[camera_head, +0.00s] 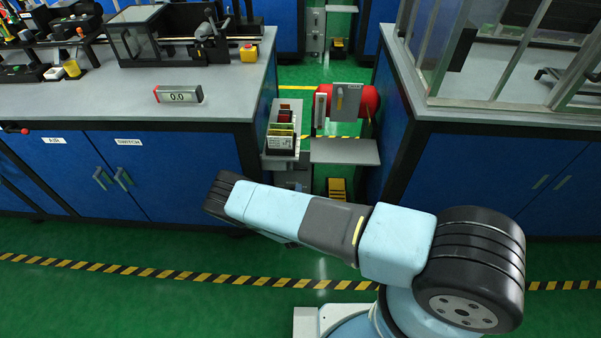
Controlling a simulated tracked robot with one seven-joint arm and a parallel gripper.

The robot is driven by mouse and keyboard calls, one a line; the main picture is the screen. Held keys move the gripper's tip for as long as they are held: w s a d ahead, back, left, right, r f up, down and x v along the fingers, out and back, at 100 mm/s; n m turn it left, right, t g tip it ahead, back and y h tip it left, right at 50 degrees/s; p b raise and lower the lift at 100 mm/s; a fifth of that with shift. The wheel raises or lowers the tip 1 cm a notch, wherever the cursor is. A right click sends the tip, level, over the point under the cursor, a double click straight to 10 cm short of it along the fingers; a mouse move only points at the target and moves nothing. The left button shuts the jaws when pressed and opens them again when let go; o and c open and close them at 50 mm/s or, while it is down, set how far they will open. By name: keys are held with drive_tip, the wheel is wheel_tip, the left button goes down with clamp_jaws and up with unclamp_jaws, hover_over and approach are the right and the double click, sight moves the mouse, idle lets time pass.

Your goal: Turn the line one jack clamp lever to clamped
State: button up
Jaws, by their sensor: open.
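A red cylinder (370,101) lies on its side in the gap between the two benches. A grey plate (347,113) stands in front of it and carries a small upright lever-like piece with a yellowish mark (339,99). I cannot tell for sure whether this is the line one jack clamp lever, or its setting. A pale upright bracket (321,110) is just left of the plate. My arm reaches leftward across the foreground, below and in front of the gap. My gripper does not show; the arm links hide it or it is out of frame.
A grey shelf (344,152) juts out below the cylinder, beside a tray of small boxes (269,147). A yellow pedal (337,188) is low in the gap. The left bench (100,104) and right bench (470,114) bound this narrow gap. Striped tape (180,275) crosses the open green floor.

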sight(300, 170)
drive_tip(key=w, duration=1.1)
drive_tip(key=shift+w+d, duration=0.15)
drive_tip(key=shift+d, duration=0.25)
clamp_jaws()
drive_tip(key=shift+a, duration=0.2)
